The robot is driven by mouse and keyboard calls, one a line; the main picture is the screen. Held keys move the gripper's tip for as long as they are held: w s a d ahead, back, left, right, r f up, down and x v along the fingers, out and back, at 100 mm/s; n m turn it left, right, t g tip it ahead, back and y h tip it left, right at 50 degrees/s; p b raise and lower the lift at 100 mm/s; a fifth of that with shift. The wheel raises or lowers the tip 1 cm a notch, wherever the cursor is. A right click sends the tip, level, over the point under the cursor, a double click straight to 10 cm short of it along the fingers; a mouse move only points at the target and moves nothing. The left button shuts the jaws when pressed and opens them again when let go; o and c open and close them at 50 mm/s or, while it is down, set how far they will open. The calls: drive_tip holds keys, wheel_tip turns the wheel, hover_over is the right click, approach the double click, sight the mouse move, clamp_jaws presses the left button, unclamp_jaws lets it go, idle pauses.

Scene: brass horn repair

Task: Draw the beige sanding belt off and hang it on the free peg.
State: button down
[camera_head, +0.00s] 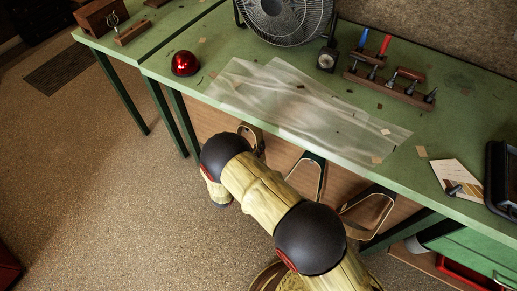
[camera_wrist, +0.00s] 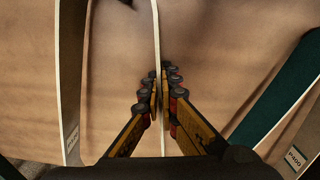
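Below the bench, several belts hang against a brown panel. In the camera_head view, a beige sanding belt (camera_head: 249,128) is the leftmost loop, partly hidden by my arm. In the camera_wrist view, a thin cream belt edge (camera_wrist: 156,30) runs downward between the fingers of my gripper (camera_wrist: 161,82). My gripper is closed on this edge, seen nearly edge-on. My gripper is hidden behind my arm in the camera_head view. I cannot make out a free peg.
Two more loops, one in the middle (camera_head: 318,175) and one at right (camera_head: 373,208), hang in the camera_head view. The green bench (camera_head: 225,45) overhangs the panel (camera_head: 210,122). Open floor lies left.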

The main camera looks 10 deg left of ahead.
drive_tip(key=shift+f+b, duration=0.4)
drive_tip(key=shift+f, duration=0.1)
idle(0.4)
drive_tip(key=c, duration=2)
unclamp_jaws()
drive_tip(key=p+v, duration=0.1)
drive_tip(key=v, duration=0.7)
idle(0.9)
